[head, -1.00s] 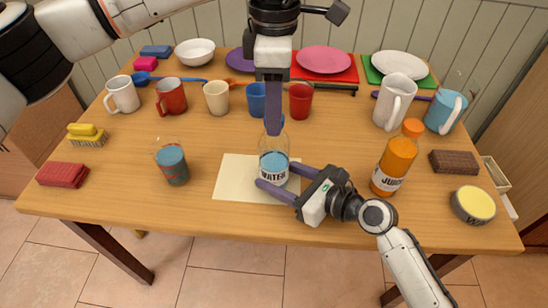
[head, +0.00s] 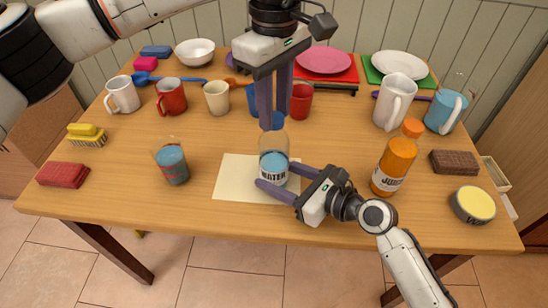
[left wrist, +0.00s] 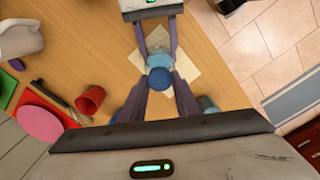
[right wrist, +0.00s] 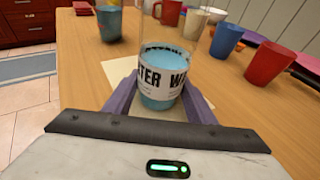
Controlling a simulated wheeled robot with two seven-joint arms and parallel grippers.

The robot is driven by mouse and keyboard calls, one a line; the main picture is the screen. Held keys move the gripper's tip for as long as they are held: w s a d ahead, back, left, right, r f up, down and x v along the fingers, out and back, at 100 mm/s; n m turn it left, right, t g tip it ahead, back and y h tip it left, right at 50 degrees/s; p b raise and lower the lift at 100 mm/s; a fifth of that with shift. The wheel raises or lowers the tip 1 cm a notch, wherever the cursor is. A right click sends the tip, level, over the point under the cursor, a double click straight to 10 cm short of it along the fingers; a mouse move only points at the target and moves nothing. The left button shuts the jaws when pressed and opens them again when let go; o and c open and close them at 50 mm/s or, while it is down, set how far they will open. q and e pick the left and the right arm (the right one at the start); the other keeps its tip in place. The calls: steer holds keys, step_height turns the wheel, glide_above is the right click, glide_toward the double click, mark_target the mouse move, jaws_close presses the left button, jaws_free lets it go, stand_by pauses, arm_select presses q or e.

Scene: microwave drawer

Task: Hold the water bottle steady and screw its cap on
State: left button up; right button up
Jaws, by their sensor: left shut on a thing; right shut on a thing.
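The clear water bottle (head: 274,172) stands upright on a pale sheet at the table's front middle. It holds light blue water and bears a WATER label; it also shows in the right wrist view (right wrist: 165,80). My right gripper (head: 275,177) is shut around its lower body, one finger on each side. My left gripper (head: 272,126) points straight down above the bottle, shut on the blue cap (left wrist: 160,79). The cap (head: 278,120) is at the bottle's mouth, lined up with it. The fingers partly hide the cap, and I cannot tell how far it sits on the thread.
A juice bottle (head: 395,160) with an orange cap stands right of my right gripper. A glass of blue drink (head: 172,165) stands to the left. Mugs and cups, including a red cup (head: 301,100), stand behind. The table's front edge lies close below the sheet.

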arm_select(q)
steer(key=m, duration=0.5)
steer(key=shift+m, duration=0.4)
steer(key=m, duration=0.5)
steer(key=o, duration=1)
steer(key=n, duration=0.8)
steer(key=shift+n, duration=0.4)
steer(key=n, duration=0.9)
